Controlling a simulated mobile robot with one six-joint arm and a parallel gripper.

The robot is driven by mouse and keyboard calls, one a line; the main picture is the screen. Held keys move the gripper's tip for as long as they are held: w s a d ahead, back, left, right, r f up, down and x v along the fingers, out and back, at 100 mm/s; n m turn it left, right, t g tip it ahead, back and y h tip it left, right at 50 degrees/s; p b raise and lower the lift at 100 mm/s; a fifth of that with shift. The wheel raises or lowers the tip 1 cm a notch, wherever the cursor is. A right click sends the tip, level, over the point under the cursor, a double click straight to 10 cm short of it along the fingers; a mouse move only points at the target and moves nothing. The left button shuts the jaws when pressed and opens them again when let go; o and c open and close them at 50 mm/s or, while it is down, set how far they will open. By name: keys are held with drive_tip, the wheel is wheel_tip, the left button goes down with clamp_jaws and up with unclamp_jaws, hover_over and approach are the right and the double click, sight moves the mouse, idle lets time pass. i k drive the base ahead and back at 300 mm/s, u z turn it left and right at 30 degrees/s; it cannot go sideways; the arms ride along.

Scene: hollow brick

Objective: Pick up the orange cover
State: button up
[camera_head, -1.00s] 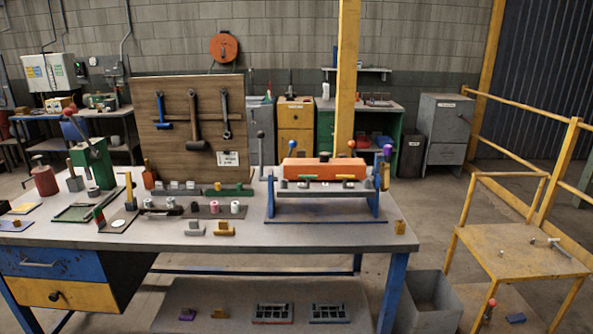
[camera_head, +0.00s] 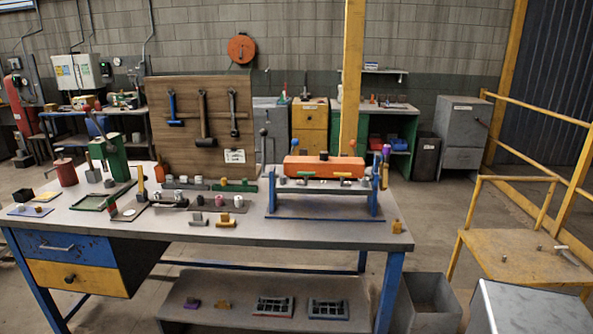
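The orange cover (camera_head: 324,167) is a long orange block at the right part of the workbench. It lies across the top of a blue-legged stand (camera_head: 322,204), with small knobs and blocks along its front side. A purple-topped post (camera_head: 386,160) stands close to its right end. Levers with ball tops rise behind it. My gripper is not in view, so its state and place cannot be seen.
The workbench (camera_head: 230,228) holds several small blocks, a green press (camera_head: 109,158) and a tool board (camera_head: 201,125). A grey bin (camera_head: 421,303) and a yellow platform with rails (camera_head: 510,258) stand at the right. A grey metal surface (camera_head: 530,308) fills the lower right corner.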

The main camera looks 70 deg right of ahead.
sight(324, 166)
drive_tip(key=u, duration=0.4)
drive_tip(key=k, duration=1.5)
drive_tip(key=z, duration=0.65)
drive_tip(key=i, duration=0.6)
drive_tip(key=u, duration=0.15)
